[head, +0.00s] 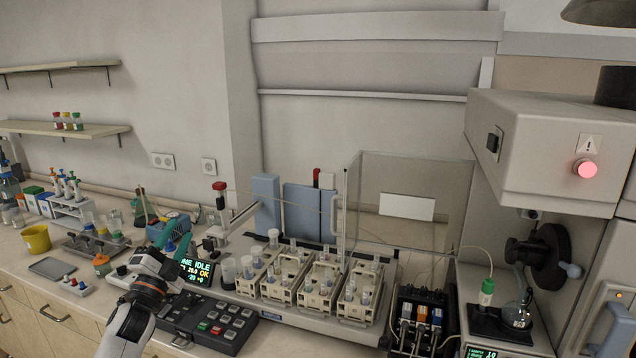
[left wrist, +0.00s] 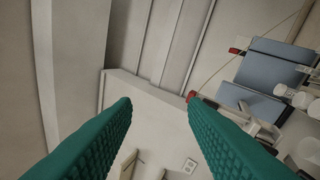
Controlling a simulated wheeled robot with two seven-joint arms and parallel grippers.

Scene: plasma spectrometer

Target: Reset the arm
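My left arm comes in from the bottom left in the head view, and its gripper (head: 172,240) is raised above the bench near the dark keypad panel (head: 212,322). In the left wrist view the two green fingers (left wrist: 160,120) stand wide apart with nothing between them. The gripper points toward the wall. The autosampler's arm (head: 235,217), with a red-topped head, stands just right of the gripper in the head view. My right gripper is in neither view.
Sample racks with vials (head: 325,285) stand right of the display (head: 196,273). A clear panel (head: 410,205) rises behind them. The spectrometer housing (head: 545,140) with a lit red lamp fills the right. Pipettes, a yellow cup (head: 36,239) and bottles crowd the left bench.

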